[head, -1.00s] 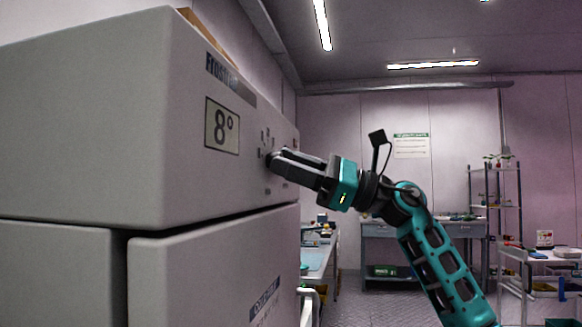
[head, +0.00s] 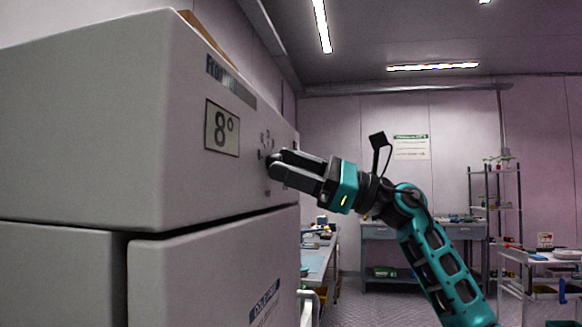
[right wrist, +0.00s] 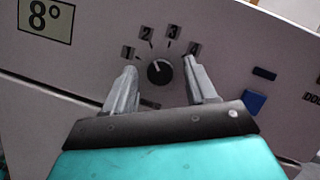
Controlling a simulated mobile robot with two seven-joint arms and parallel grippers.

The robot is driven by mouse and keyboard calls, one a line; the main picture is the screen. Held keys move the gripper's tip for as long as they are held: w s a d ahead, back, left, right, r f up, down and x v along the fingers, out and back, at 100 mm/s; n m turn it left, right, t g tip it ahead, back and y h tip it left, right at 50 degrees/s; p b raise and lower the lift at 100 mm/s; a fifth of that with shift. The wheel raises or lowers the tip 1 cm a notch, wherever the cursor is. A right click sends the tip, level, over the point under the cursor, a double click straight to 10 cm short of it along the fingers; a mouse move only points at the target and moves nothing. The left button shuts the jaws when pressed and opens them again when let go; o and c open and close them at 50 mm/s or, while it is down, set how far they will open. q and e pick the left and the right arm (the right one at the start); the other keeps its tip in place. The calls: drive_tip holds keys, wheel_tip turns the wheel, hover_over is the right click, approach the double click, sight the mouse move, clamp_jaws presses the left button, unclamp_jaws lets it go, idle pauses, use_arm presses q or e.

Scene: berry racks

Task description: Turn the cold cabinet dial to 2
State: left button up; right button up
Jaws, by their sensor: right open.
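The cold cabinet (head: 85,130) fills the left of the head view, and its display (head: 222,128) reads 8°. In the right wrist view the black round dial (right wrist: 159,72) sits below the labels 1, 2, 3 and 4. Its pale pointer mark leans up and left, roughly between 1 and 2; the exact setting is hard to tell. My right gripper (head: 272,164) is at the cabinet's front panel and hides the dial in the head view. In the right wrist view its open fingers (right wrist: 160,68) stand either side of the dial, with visible gaps. My left gripper is out of view.
A blue square (right wrist: 254,103) and a dark slot (right wrist: 264,74) are on the panel right of the dial. A workbench (head: 422,229), a shelf rack (head: 470,190) and a white cart (head: 545,257) stand well back. The floor between is clear.

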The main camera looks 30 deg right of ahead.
use_arm(q)
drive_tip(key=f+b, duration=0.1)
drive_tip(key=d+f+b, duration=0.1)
drive_tip(key=b, duration=0.1)
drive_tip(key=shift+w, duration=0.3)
use_arm(e)
drive_tip(key=v, duration=1.3)
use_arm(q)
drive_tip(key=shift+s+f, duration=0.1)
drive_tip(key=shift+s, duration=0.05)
use_arm(e)
drive_tip(key=shift+r, duration=0.1)
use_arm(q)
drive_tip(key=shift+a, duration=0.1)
use_arm(e)
drive_tip(key=shift+a, duration=0.1)
